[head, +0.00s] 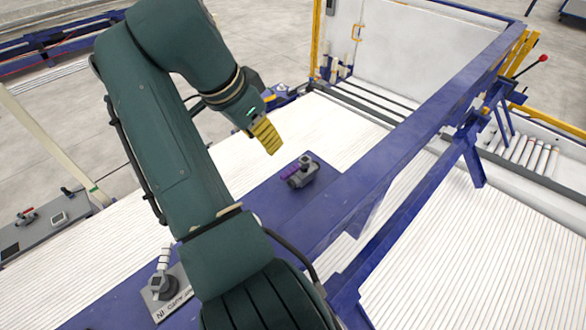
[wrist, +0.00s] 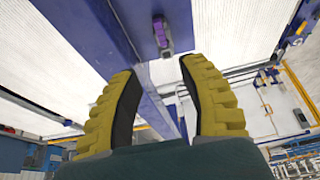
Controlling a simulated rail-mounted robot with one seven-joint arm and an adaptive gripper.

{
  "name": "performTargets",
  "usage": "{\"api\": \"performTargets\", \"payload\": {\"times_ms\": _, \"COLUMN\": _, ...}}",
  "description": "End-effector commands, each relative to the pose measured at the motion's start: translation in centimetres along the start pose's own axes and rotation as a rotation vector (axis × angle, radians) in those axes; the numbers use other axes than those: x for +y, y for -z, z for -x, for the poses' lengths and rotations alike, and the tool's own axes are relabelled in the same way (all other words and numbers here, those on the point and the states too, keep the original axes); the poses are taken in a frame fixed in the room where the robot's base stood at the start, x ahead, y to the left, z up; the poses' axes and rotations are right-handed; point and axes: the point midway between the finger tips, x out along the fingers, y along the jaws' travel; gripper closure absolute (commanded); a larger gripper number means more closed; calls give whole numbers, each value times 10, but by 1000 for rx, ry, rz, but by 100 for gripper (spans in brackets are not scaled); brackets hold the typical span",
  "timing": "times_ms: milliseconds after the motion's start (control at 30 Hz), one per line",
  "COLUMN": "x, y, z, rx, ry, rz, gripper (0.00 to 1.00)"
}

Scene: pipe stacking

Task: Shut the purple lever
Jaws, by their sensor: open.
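The purple lever (head: 290,171) sits on a small grey valve-like block (head: 304,173) on the blue beam, right of the picture's centre in the head view. In the wrist view the purple lever (wrist: 160,32) shows at the top, between and beyond my fingers. My gripper (head: 267,137) has yellow ribbed fingers and hangs above and up-left of the lever in the head view, apart from it. In the wrist view my gripper (wrist: 160,88) is open, with a wide empty gap between the fingers.
A blue beam (head: 330,210) runs diagonally beside the block. White pipes (head: 460,260) lie in rows on both sides. A grey box with a white-handled switch (head: 163,285) stands at lower left. A red-knobbed lever (head: 543,59) is at upper right.

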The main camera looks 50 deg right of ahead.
Motion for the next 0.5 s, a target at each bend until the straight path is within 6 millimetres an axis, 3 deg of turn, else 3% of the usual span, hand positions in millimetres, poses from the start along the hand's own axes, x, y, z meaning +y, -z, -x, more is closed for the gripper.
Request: {"api": "performTargets", "payload": {"times_ms": 500, "x": 1, "y": 1, "z": -113, "rx": 0, "ry": -3, "rz": 2, "gripper": 58}}
